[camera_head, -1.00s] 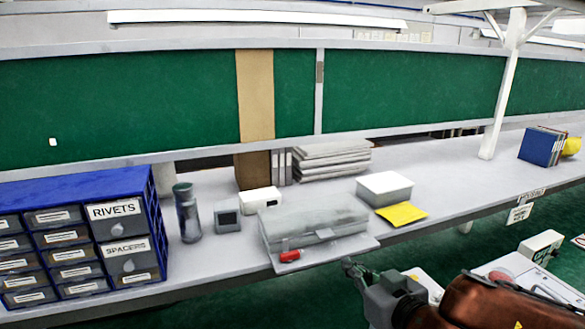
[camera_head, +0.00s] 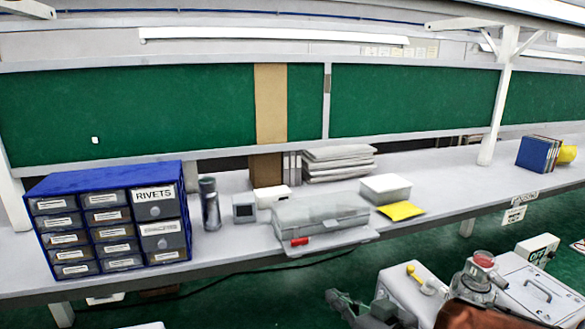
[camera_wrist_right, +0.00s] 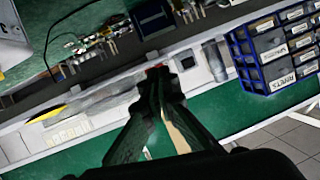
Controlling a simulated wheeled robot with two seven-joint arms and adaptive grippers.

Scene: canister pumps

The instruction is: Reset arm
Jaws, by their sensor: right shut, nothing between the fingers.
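My right gripper (camera_head: 340,300) shows at the bottom right of the head view, its arm coming in from the lower right. It is low in front of the bench, apart from everything on it. In the right wrist view the gripper (camera_wrist_right: 165,74) points toward the bench front, its fingers together with nothing between them. A small red thing (camera_wrist_right: 154,71) shows just beyond the fingertips there. My left gripper is in neither view.
The bench (camera_head: 235,254) holds a blue drawer cabinet (camera_head: 108,172), a grey case (camera_head: 318,212) with a red piece (camera_head: 299,241), a white box (camera_head: 385,184) and a yellow sheet (camera_head: 400,210). White equipment (camera_head: 525,283) stands at lower right.

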